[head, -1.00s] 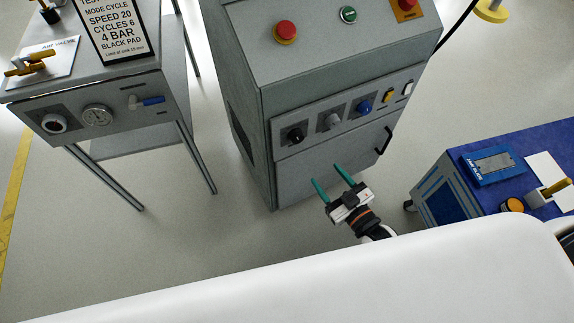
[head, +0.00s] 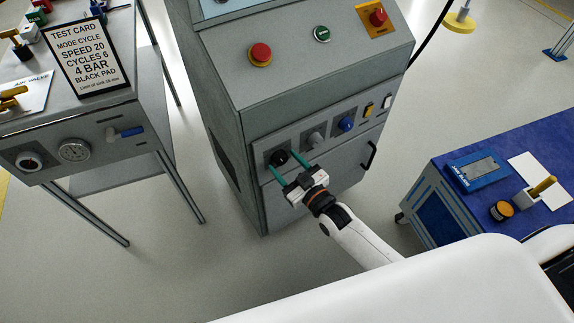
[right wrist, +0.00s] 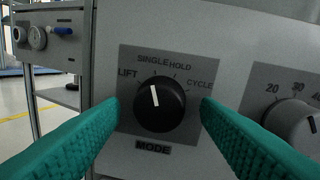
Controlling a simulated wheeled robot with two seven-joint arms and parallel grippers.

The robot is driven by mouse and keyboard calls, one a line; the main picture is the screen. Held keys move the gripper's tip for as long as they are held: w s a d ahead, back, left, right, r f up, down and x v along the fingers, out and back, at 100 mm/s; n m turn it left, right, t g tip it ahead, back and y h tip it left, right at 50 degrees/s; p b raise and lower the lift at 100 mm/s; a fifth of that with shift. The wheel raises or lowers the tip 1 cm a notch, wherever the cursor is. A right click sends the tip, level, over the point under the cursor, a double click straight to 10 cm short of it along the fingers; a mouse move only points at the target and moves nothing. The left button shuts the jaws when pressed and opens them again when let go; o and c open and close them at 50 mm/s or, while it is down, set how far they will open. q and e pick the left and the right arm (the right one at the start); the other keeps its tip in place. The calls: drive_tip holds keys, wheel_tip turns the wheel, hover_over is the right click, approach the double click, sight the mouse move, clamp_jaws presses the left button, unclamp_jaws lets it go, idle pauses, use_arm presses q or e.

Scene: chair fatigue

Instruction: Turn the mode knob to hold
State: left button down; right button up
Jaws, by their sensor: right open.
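The mode knob (right wrist: 160,104) is a round black knob with a white pointer line, on a grey plate above the word MODE in the right wrist view. Labels LIFT, SINGLE, HOLD and CYCLE arc above it. The pointer leans slightly left of straight up, toward SINGLE. The knob is also the leftmost black one on the machine's front panel in the head view (head: 279,158). My right gripper (head: 281,160) is open, its green fingers on either side of the knob. In the right wrist view its fingers (right wrist: 160,112) flank the knob, with visible gaps. My left gripper is not seen.
Beside it on the panel are a grey knob (head: 315,140), a blue knob (head: 346,124) and small switches. A red button (head: 260,54) sits on the sloped top. A test card (head: 90,57) reads MODE CYCLE. A blue-topped cart (head: 540,165) stands at right.

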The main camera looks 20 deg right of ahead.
drive_tip(key=shift+c, duration=0.6)
drive_tip(key=c, duration=0.9)
drive_tip(key=shift+o, duration=0.2)
